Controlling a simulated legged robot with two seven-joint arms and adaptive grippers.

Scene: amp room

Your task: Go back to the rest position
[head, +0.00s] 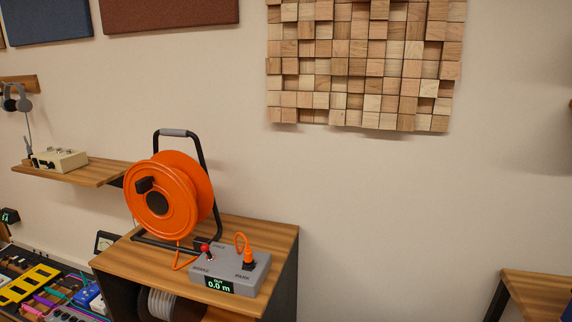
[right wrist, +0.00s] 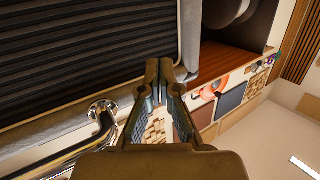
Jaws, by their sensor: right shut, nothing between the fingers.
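My right gripper (right wrist: 160,72) shows in the right wrist view with its two fingertips together and nothing between them. Dark ribbed surface and a metal handle lie behind and beside it there, apart or touching I cannot tell. Neither gripper shows in the head view. My left gripper is out of view. In the head view an orange cable reel (head: 165,195) on a black stand sits on a wooden cabinet (head: 270,235). A grey control box (head: 230,270) with a green "0.0 m" display, a red-topped lever and an orange plug sits at its front.
A wooden shelf (head: 85,172) with a cream device stands out from the wall at left. A pedal board (head: 40,285) lies at lower left. Another wooden top (head: 540,292) is at lower right. The right wrist view shows a ribbed dark panel (right wrist: 80,50) and a chrome handle (right wrist: 95,135) close by.

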